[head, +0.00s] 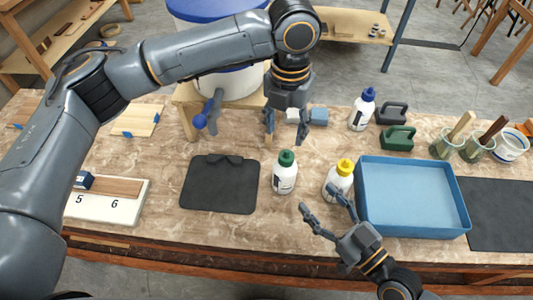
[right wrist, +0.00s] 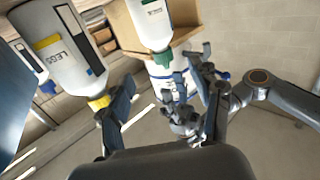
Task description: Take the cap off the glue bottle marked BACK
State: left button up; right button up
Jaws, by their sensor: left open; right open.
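A white bottle with a green cap (head: 286,160) stands upright in the middle of the table in the head view. A white bottle with a yellow cap (head: 343,167) stands to its right; its label reads LEGS in the right wrist view (right wrist: 62,52). A blue-capped bottle (head: 362,110) stands farther back. The word BACK is not legible on any bottle. My left gripper (head: 285,138) is open and empty, pointing down above and behind the green-capped bottle. My right gripper (head: 322,202) is open and empty, in front of the green- and yellow-capped bottles.
A blue tray (head: 412,233) lies right of the yellow-capped bottle. A dark mat (head: 220,187) lies left of the green-capped one. Dark and green blocks (head: 398,138) and cups with sticks (head: 447,147) stand at the back right. A white numbered board (head: 100,205) lies at left.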

aim_at(289, 167)
pick_arm(q)
jog(key=shift+w+a+r, duration=0.1)
jog(key=shift+s+d+r, duration=0.35)
jog(key=shift+s+d, duration=0.5)
jog(key=shift+w+a+f, duration=0.15)
jog(key=shift+w+a, duration=0.2)
jog(key=shift+a, duration=0.05)
pick_arm(e)
jog(key=x, duration=1)
jog(key=shift+w+a+r, duration=0.25)
jog(key=shift+w+a, duration=0.05)
pick_arm(q)
jog(key=shift+s+d, duration=0.1)
jog(key=shift+d, duration=0.05)
pick_arm(e)
jog(key=shift+w+a, duration=0.35)
jog(key=shift+w, duration=0.1)
jog(key=shift+w+a, duration=0.3)
jog(key=shift+s, duration=0.1)
jog(key=c, duration=1.3)
jog(key=shift+f, duration=0.15)
grip_shut()
